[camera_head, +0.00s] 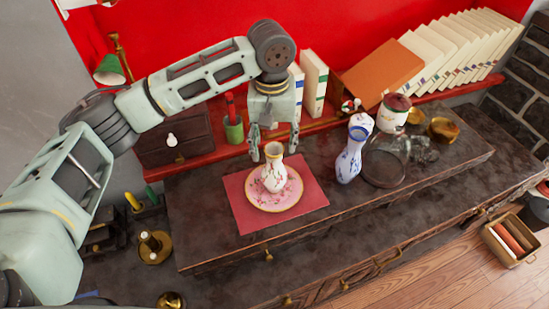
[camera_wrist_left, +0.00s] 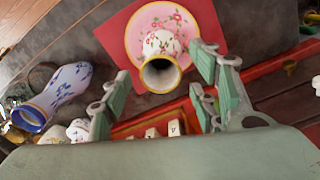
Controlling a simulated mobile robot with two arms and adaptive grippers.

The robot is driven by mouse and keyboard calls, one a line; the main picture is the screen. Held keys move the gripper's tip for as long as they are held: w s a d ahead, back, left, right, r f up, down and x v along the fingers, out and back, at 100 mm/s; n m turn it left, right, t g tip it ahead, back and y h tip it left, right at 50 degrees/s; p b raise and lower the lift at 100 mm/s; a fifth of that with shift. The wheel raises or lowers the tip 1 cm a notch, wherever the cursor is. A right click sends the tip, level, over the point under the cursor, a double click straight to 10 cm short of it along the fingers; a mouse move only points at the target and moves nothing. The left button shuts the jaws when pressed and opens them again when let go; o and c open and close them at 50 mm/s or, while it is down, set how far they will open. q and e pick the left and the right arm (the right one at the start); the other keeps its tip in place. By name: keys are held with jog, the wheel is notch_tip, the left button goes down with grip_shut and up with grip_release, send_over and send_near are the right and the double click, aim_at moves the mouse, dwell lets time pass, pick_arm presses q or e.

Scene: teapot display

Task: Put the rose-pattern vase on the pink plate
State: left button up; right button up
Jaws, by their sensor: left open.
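The rose-pattern vase (camera_head: 273,168), white with pink flowers and a yellow rim, stands upright on the pink plate (camera_head: 256,196). In the left wrist view the vase (camera_wrist_left: 162,46) is seen from above its mouth, with the plate (camera_wrist_left: 137,27) around its base. My left gripper (camera_head: 265,150) is just behind the vase's neck in the head view. Its fingers are apart and empty in the left wrist view (camera_wrist_left: 160,98), with the vase mouth beyond them. My right gripper is not in view.
The plate lies on a red mat (camera_head: 313,197) on the dark cabinet top. A blue-and-white vase (camera_head: 349,160) stands to the right, near a glass vessel (camera_head: 384,160) and a lidded jar (camera_head: 393,112). A green pen cup (camera_head: 233,130) and books (camera_head: 314,82) are behind.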

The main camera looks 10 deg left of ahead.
pick_arm(q)
notch_tip(320, 180, up, 5)
jog(key=shift+r+b, duration=0.1)
jog(key=shift+b, duration=0.25)
dwell(0.3)
